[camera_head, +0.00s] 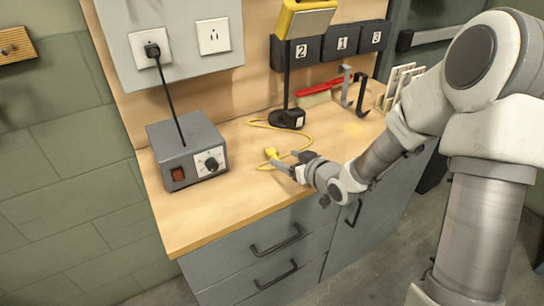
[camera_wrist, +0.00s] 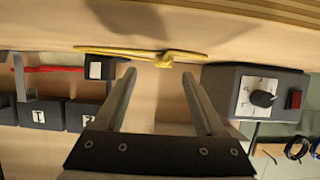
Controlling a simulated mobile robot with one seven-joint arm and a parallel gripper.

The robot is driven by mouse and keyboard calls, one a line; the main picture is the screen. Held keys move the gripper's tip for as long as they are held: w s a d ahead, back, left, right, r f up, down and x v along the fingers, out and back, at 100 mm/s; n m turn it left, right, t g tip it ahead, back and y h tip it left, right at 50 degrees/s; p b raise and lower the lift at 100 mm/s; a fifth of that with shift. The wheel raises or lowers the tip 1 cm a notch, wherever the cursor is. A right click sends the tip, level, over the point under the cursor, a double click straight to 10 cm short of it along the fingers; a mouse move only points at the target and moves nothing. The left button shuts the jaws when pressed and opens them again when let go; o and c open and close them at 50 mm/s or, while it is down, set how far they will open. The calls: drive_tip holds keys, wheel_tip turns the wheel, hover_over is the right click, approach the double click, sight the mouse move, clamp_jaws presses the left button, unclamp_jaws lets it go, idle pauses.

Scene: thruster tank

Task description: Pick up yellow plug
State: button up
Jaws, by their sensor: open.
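The yellow plug (camera_head: 271,153) lies on the wooden worktop, with its thin yellow cable (camera_head: 262,124) looping back toward the lamp base. In the wrist view the plug (camera_wrist: 166,60) shows just beyond the fingertips, roughly centred between them. My gripper (camera_head: 287,161) is low over the worktop, right beside the plug in the head view. Its two fingers (camera_wrist: 158,74) are apart with nothing between them. I cannot tell the exact height gap between fingertips and plug.
A grey box with a dial and red switch (camera_head: 188,150) stands left of the plug. Behind are a yellow-headed lamp (camera_head: 303,22), a red-handled brush (camera_head: 318,90), dark hooks (camera_head: 357,92) and numbered bins (camera_head: 341,42). The worktop's front left (camera_head: 185,225) is clear.

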sight(274, 155)
drive_tip(key=shift+a+b+x, duration=0.25)
drive_tip(key=shift+b+x, duration=0.25)
drive_tip(key=shift+x, duration=2.25)
drive_tip(key=shift+s, duration=0.15)
drive_tip(key=shift+c, duration=0.3)
clamp_jaws()
